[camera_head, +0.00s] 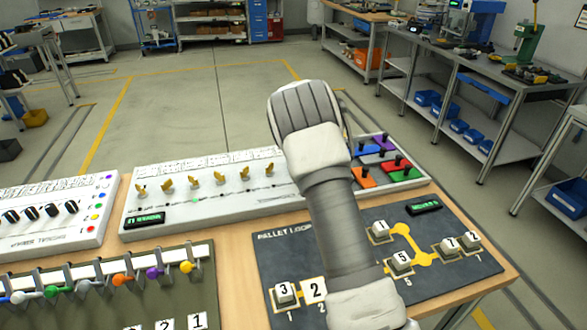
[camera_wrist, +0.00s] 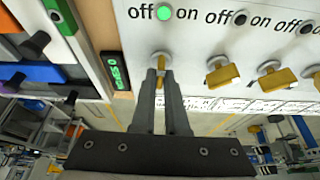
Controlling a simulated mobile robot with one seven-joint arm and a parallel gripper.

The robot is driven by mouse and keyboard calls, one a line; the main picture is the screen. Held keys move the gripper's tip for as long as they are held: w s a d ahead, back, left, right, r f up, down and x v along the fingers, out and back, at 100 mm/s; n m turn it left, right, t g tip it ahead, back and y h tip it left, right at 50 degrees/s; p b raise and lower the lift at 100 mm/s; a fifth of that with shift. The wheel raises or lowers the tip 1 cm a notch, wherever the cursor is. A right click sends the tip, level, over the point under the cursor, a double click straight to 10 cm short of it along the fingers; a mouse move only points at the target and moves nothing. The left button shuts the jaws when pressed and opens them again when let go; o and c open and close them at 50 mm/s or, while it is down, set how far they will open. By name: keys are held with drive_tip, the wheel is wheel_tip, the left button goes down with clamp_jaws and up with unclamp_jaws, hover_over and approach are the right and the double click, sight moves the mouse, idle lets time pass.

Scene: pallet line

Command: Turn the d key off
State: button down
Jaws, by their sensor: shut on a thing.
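A white panel (camera_head: 240,198) carries a row of yellow keys, several of them in sight, such as one key (camera_head: 192,180). In the wrist view my gripper (camera_wrist: 160,72) is shut on the leftmost yellow key (camera_wrist: 160,57). Its fingers hide most of that key. A lit green lamp (camera_wrist: 136,14) sits between "off" and "on" above it. The neighbouring keys (camera_wrist: 221,72) stand slanted, with dark lamps (camera_wrist: 240,18) above. In the head view my arm hides the held key and fingertips. Another lit green lamp (camera_head: 195,200) shows near the third key from the left. I cannot read the key letters.
A box with coloured switches (camera_head: 387,172) stands close right of the panel. A knob panel (camera_head: 57,212) stands left. A black pallet board (camera_head: 460,275) and a lever rack (camera_head: 105,295) lie in front. A small green display (camera_wrist: 116,72) is close beside the held key.

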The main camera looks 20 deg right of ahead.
drive_tip(key=n+y+b, duration=0.1)
drive_tip(key=n, duration=0.1)
drive_tip(key=n+b, duration=0.1)
drive_tip(key=n, duration=0.1)
drive_tip(key=shift+d+n+y, duration=0.2)
drive_tip(key=shift+n+y, duration=0.1)
drive_tip(key=shift+y, duration=0.1)
drive_tip(key=n, duration=0.2)
drive_tip(key=n+g+y, duration=0.1)
drive_tip(key=n, duration=0.1)
drive_tip(key=shift+n+y, duration=0.3)
drive_tip(key=shift+n, duration=0.1)
drive_tip(key=shift+g, duration=0.3)
drive_tip(key=c, duration=0.9)
unclamp_jaws()
drive_tip(key=shift+c, duration=0.2)
drive_tip(key=shift+r, duration=0.1)
drive_tip(key=p+v, duration=0.1)
drive_tip(key=v, duration=1.6)
